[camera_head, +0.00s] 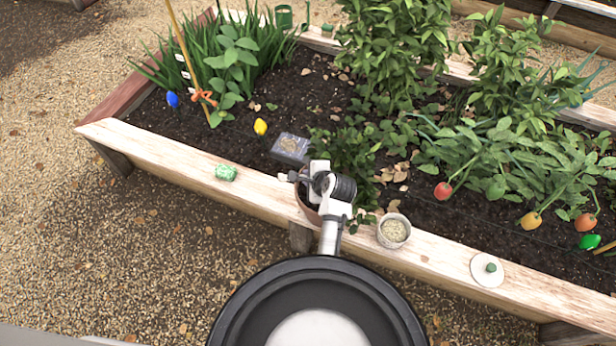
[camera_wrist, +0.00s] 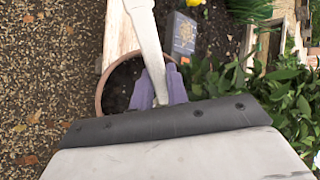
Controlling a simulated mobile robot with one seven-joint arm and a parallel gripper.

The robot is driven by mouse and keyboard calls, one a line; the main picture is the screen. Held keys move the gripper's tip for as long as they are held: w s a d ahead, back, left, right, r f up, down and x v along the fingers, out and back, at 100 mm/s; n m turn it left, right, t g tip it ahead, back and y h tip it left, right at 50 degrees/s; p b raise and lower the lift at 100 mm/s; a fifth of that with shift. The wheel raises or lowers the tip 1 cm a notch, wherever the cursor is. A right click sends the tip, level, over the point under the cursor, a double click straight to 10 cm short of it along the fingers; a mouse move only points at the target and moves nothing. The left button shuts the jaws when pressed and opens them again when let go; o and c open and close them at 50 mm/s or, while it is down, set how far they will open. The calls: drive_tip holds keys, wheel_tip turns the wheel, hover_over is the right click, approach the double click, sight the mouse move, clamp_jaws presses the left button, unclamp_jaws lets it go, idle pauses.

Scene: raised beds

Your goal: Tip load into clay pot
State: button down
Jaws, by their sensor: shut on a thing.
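The clay pot (camera_wrist: 101,98) is a terracotta round with dark soil inside, seen from above in the wrist view. My gripper (camera_wrist: 160,88) has purple fingers shut on a pale grey, long, narrow tool (camera_wrist: 147,38). The tool's far end runs out of the top of the wrist view, so any load on it is hidden. In the head view my gripper (camera_head: 298,177) is above the pot, and a small pale tip shows to its left.
Leafy plants (camera_head: 350,150) crowd the right.

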drive_tip(key=shift+s+f+t+b, duration=0.15)
drive_tip(key=shift+f+t+b, duration=0.55)
drive_tip(key=shift+b, duration=0.3)
drive_tip(key=m+t+b, duration=0.1)
drive_tip(key=t+b, duration=0.2)
drive_tip(key=b, duration=0.3)
drive_tip(key=shift+s+f+y, duration=0.1)
drive_tip(key=shift+y, duration=0.2)
drive_tip(key=shift+t+b, duration=0.8)
drive_tip(key=shift+b, duration=0.45)
drive_tip(key=shift+t+b, duration=0.3)
drive_tip(key=shift+r, duration=0.25)
